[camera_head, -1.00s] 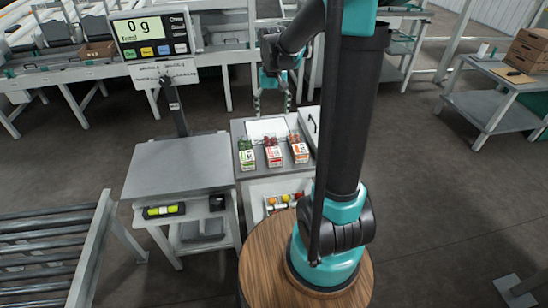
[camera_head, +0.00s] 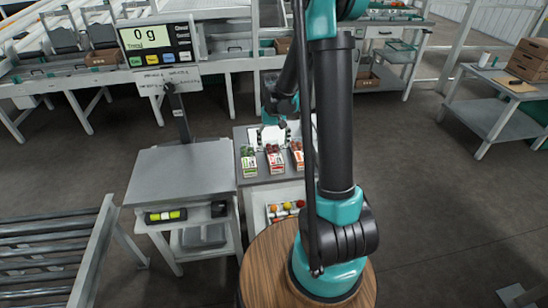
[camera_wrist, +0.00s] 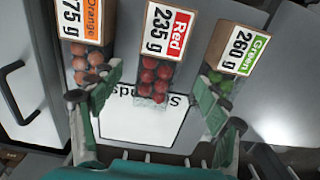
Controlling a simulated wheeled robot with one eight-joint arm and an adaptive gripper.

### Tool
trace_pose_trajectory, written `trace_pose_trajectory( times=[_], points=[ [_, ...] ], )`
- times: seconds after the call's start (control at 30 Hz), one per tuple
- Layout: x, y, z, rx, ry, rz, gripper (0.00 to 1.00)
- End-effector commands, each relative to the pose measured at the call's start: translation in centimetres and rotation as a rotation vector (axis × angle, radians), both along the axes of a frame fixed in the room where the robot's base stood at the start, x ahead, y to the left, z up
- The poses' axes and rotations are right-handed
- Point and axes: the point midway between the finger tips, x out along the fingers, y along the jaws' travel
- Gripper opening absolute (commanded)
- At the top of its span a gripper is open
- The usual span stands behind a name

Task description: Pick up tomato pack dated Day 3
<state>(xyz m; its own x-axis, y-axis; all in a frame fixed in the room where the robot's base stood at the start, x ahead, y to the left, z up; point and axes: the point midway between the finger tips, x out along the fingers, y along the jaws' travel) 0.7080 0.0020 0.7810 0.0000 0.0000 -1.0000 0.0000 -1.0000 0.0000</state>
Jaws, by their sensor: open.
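Three tomato packs stand in a row on the grey cabinet top. The pack labelled Green 260 g (camera_wrist: 235,58) is at right in the wrist view and at left in the head view (camera_head: 249,162). The pack labelled Red 235 g (camera_wrist: 160,65) is in the middle (camera_head: 275,160). The pack labelled Orange (camera_wrist: 88,38), its weight partly cut off, is at the other end (camera_head: 297,155). I can read no day on any pack. My gripper (camera_wrist: 155,88) is open and empty. Its fingertips show on either side of the red pack, apart from it.
A white printed sheet (camera_wrist: 130,122) lies on the cabinet top behind the packs. A scale table (camera_head: 180,168) with a display reading 0 g (camera_head: 158,38) stands to the left. An open drawer (camera_head: 262,196) holds coloured round items. A roller conveyor (camera_head: 50,245) is at lower left.

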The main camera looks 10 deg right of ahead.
Motion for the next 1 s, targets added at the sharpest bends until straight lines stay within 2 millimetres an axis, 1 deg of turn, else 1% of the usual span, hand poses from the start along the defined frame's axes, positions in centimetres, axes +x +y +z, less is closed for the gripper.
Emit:
trace_pose_trajectory(
  times=[0.13, 0.3, 0.43, 0.57, 0.77, 0.8, 0.83, 1.0],
  points=[
    [0.1, 0.0, -0.9, 0.0, 0.0, 0.0, 0.76],
    [0.1, -0.2, -3.2, 0.0, 0.0, 0.0, 0.76],
    [0.1, -0.1, -4.6, 0.0, 0.0, 0.0, 0.76],
    [0.1, -0.1, -5.2, 0.0, 0.0, 0.0, 0.76],
    [0.1, -0.2, -5.3, 0.0, 0.0, 0.0, 0.76],
    [0.1, -0.2, -5.3, 0.0, 0.0, 0.0, 0.75],
    [0.1, -0.2, -5.3, 0.0, 0.0, 0.0, 0.71],
    [0.1, -0.2, -5.3, 0.0, 0.0, 0.0, 0.5]
  ],
)
